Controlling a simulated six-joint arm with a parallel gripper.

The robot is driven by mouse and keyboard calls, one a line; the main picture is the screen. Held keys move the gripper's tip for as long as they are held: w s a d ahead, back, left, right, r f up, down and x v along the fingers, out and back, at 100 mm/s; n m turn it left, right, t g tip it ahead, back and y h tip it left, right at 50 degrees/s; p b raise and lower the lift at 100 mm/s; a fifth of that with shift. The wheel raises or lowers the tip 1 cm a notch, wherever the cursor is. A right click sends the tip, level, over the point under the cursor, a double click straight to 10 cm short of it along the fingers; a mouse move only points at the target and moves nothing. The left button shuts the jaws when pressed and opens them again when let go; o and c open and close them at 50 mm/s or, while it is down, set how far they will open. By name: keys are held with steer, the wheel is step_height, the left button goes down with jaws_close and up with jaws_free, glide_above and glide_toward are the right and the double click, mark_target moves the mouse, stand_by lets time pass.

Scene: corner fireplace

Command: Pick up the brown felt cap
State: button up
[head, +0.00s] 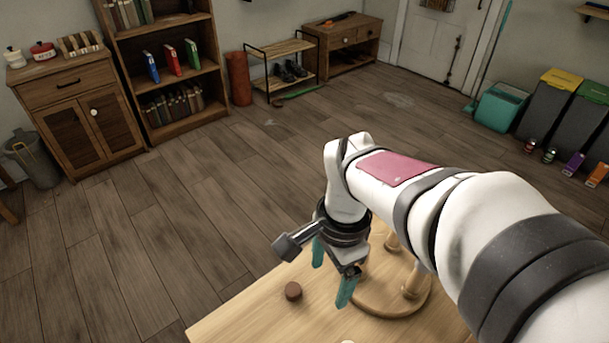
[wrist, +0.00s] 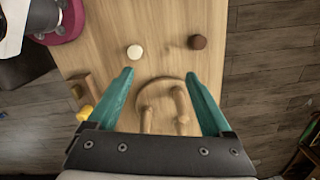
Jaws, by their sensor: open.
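The brown felt cap (head: 293,291) is a small dark brown disc lying on the wooden table, near its far left edge. In the wrist view the brown cap (wrist: 197,42) lies beyond the fingertips, a little right of centre. My gripper (head: 330,286), with teal fingers, is above the table, just right of the cap. In the wrist view my gripper (wrist: 159,73) is open, with nothing held between its fingers. A similar cream-coloured disc (wrist: 134,51) lies left of the brown cap, apart from it.
A round wooden stand (head: 380,308) with upright pegs is right of my gripper, close to the fingers. The wrist view also shows a wooden piece (wrist: 82,87) and a yellow item (wrist: 84,113) at the table's left side. The table around the brown cap is clear.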

mark_target(293, 288)
steer(key=w+a+f+m, duration=0.4)
steer(key=w+a+f, duration=0.2)
steer(key=w+a, duration=0.2)
steer(key=shift+h, duration=0.3)
steer(key=f, duration=1.5)
steer(key=shift+d+f, duration=0.2)
steer(key=shift+d, duration=0.15)
steer(key=c, duration=1.2)
steer(key=shift+o, duration=0.2)
steer(key=shift+r, duration=0.1)
